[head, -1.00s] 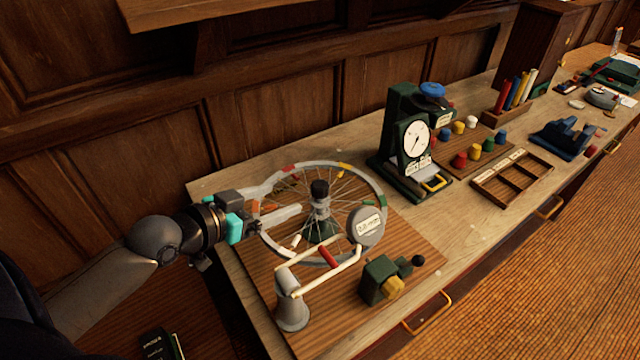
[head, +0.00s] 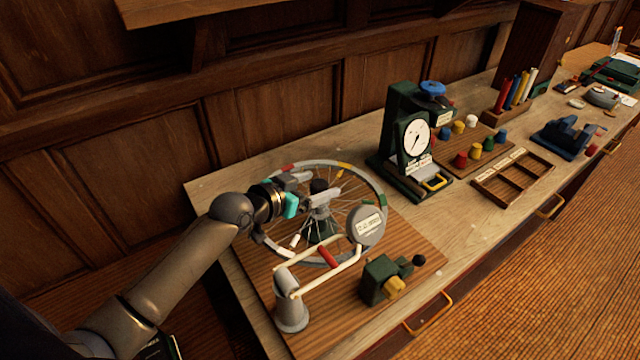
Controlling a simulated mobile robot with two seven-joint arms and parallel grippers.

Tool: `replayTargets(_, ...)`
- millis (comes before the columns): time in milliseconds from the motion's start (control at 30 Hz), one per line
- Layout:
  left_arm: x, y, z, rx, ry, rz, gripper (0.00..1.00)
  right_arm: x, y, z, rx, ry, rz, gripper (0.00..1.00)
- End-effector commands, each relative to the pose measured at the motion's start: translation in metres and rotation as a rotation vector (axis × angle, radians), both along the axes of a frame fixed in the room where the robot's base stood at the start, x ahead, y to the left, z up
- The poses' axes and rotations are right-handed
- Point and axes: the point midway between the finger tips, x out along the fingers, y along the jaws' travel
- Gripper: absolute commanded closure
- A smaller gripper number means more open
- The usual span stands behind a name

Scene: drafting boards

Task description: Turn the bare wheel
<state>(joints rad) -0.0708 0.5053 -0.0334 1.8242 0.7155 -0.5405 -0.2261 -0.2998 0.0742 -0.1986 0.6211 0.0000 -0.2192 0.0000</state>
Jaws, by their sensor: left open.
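The bare spoked wheel (head: 374,175) lies roughly flat on its green stand on a brown wooden board, with coloured marks on its grey rim. Its dark hub (head: 319,187) shows in the middle, partly behind my gripper. My left gripper (head: 322,187) is open above the left half of the wheel, its two grey fingers pointing right toward the hub. One finger passes behind the hub and one in front in the picture; I cannot tell whether they touch it. My right gripper is out of view.
A grey post with a cream bar, red grip and round labelled disc (head: 367,227) stands in front of the wheel. A green dial gauge (head: 416,139) stands behind right. Wood panelling (head: 160,155) bounds the back.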

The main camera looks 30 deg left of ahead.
Motion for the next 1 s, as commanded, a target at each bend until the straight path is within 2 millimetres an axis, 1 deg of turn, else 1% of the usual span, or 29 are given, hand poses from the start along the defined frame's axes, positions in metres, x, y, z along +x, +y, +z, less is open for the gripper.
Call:
replayTargets(33, 0.0047, -0.0014, -0.0016, -0.001, -0.002, 0.0, 0.19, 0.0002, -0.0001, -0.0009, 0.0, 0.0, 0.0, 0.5)
replayTargets(200, 0.0117, -0.004, -0.0048, -0.002, -0.001, -0.001, 0.19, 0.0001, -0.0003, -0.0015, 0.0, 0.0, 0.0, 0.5)
replayTargets(500, 0.0127, -0.0041, -0.0053, 0.0, 0.0, -0.001, 0.19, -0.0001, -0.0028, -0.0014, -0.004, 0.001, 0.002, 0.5)
replayTargets(1000, 0.0124, -0.0039, -0.0053, 0.0, 0.0, -0.001, 0.76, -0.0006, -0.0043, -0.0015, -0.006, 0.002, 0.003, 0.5)
